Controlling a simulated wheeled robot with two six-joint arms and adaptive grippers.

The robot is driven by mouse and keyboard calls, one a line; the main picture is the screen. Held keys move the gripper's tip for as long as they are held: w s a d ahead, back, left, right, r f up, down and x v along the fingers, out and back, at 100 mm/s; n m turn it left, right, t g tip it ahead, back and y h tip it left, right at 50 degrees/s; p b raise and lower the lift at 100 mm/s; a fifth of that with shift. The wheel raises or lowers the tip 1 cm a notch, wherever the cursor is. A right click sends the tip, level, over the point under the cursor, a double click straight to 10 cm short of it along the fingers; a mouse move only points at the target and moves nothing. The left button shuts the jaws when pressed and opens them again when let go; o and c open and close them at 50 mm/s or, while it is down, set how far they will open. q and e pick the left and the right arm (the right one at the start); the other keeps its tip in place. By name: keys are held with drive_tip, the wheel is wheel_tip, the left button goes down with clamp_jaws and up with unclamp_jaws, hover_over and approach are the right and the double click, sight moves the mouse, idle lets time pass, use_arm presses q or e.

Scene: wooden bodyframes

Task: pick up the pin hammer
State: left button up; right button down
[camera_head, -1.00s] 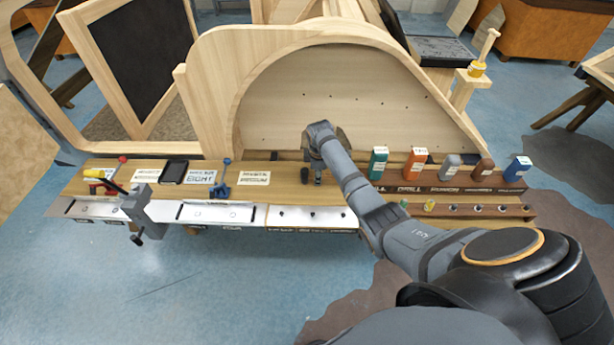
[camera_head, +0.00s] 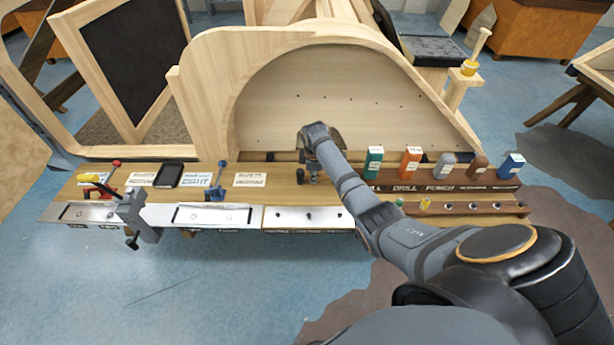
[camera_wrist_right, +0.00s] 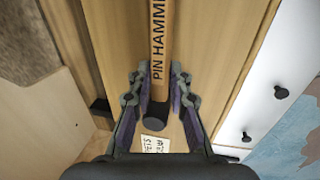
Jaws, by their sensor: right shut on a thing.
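The pin hammer (camera_wrist_right: 160,45) shows in the right wrist view as a pale wooden handle marked PIN HAMMER with a dark round end. My right gripper (camera_wrist_right: 157,97) is shut on this handle near its dark end, one finger on each side. The hammer's head is out of that view. In the head view my right gripper (camera_head: 313,178) is low over the middle of the bench, and the arm hides most of the hammer. A small dark end (camera_head: 300,176) shows just left of the gripper. My left gripper is not in view.
The wooden bench (camera_head: 280,195) holds a grey clamp (camera_head: 133,210), a blue tool (camera_head: 218,180) and paper labels to the left. A rack with several coloured blocks (camera_head: 445,186) stands right of the gripper. A large curved wooden frame (camera_head: 300,100) rises close behind.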

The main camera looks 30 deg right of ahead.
drive_tip(key=shift+w+r, duration=0.1)
drive_tip(key=shift+r, duration=1.3)
drive_tip(key=s+a+r+p, duration=0.4)
drive_tip(key=s+r, duration=0.1)
drive_tip(key=r, duration=0.3)
drive_tip(key=s+a+r+p, duration=0.4)
drive_tip(key=s+a+r, duration=0.1)
drive_tip(key=r, duration=0.3)
drive_tip(key=shift+s+r, duration=0.2)
drive_tip(key=shift+s, duration=0.2)
drive_tip(key=shift+a, duration=0.1)
